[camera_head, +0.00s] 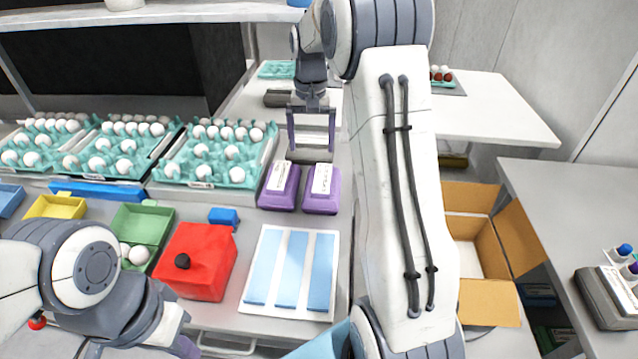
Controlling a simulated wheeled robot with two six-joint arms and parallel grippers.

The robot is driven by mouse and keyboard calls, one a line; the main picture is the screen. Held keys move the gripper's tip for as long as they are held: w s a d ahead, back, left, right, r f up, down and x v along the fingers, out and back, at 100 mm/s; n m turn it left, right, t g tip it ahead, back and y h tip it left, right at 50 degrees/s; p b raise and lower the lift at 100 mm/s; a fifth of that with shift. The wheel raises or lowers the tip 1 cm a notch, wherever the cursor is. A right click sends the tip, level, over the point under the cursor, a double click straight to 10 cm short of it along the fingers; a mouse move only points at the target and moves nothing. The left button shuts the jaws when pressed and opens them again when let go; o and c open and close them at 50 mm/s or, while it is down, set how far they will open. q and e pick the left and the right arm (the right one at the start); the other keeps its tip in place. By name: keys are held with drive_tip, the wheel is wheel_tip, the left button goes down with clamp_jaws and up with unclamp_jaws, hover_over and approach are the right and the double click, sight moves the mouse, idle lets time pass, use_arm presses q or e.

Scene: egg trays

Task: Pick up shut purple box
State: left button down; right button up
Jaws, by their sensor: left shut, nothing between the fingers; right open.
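Two shut purple boxes with white labels on top stand side by side in the middle of the table: the left purple box (269,201) and the right purple box (322,206).
Teal egg trays (243,176) with white eggs fill the back left. A red box (212,262), a green box (147,222), a blue box (224,216) and a white board with blue strips (257,308) lie in front. An open cardboard box (487,292) stands right of my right arm.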

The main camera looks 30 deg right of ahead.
sight(323, 177)
drive_tip(key=shift+m, duration=0.4)
drive_tip(key=d+f, duration=0.2)
drive_tip(key=f, duration=0.1)
drive_tip(key=d+f, duration=0.1)
drive_tip(key=shift+w+d+f, duration=0.15)
drive_tip(key=shift+d+f, duration=0.1)
drive_tip(key=shift+f, duration=0.15)
drive_tip(key=shift+s+a+f+p, duration=0.15)
drive_tip(key=shift+f+p, duration=0.25)
drive_tip(key=shift+f, duration=1.15)
drive_tip(key=shift+s+a+f+p, duration=0.1)
drive_tip(key=shift+f+p, duration=0.3)
drive_tip(key=shift+f, duration=1.1)
drive_tip(key=c, duration=1.2)
drive_tip(key=shift+r, duration=0.1)
drive_tip(key=shift+c, duration=0.8)
drive_tip(key=shift+r, duration=0.1)
